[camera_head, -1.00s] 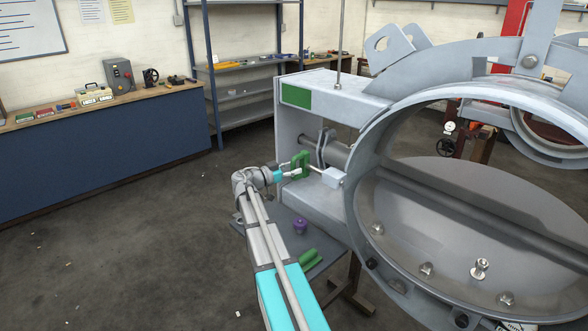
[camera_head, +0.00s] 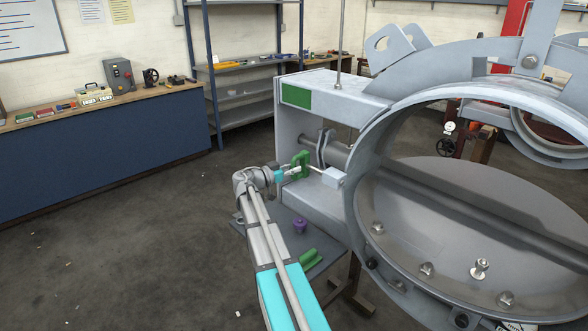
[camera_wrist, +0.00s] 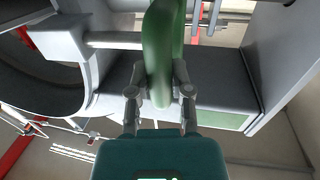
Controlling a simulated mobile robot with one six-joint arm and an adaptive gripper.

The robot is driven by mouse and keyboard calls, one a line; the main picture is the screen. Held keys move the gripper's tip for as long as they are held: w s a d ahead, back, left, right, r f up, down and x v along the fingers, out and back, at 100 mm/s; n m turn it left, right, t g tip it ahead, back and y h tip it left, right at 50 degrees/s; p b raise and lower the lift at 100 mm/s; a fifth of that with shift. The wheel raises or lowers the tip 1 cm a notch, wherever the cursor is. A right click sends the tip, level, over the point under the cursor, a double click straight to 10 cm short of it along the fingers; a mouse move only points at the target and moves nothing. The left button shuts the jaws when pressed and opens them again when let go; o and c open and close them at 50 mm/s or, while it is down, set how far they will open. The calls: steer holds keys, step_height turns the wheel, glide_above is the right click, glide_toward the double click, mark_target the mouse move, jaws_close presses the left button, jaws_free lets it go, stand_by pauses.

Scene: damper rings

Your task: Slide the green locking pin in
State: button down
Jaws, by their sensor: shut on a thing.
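The green locking pin has a green loop handle (camera_head: 301,166) with a pale rod pointing right to a light grey block (camera_head: 334,178) on the ring's side. My gripper (camera_head: 291,171) is shut on the handle. In the wrist view the handle (camera_wrist: 164,48) stands between my two fingers (camera_wrist: 160,93). The rod (camera_wrist: 112,40) runs left from it and meets the block (camera_wrist: 60,40). A length of rod shows bare between handle and block. How deep its tip sits in the block is hidden.
The large grey damper ring (camera_head: 365,215) stands right of my arm. A grey housing (camera_head: 310,192) lies behind the handle. Below, a grey tray (camera_head: 325,240) holds a purple knobbed piece (camera_head: 300,226) and a green piece (camera_head: 310,258).

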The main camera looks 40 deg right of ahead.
steer(key=s, duration=0.9)
steer(key=shift+d, duration=0.35)
steer(key=c, duration=0.5)
jaws_free()
steer(key=shift+c, duration=0.2)
steer(key=shift+w+a, duration=0.1)
glide_toward(323, 174)
steer(key=shift+w+a+f, duration=0.15)
steer(key=shift+w+a, duration=0.1)
steer(key=shift+a, duration=0.65)
steer(key=shift+w+a+f, duration=0.15)
steer(key=shift+w+a, duration=0.1)
steer(key=shift+a, duration=0.7)
steer(key=shift+w+a+f, duration=0.2)
steer(key=shift+w+a, duration=0.1)
steer(key=shift+a, duration=0.6)
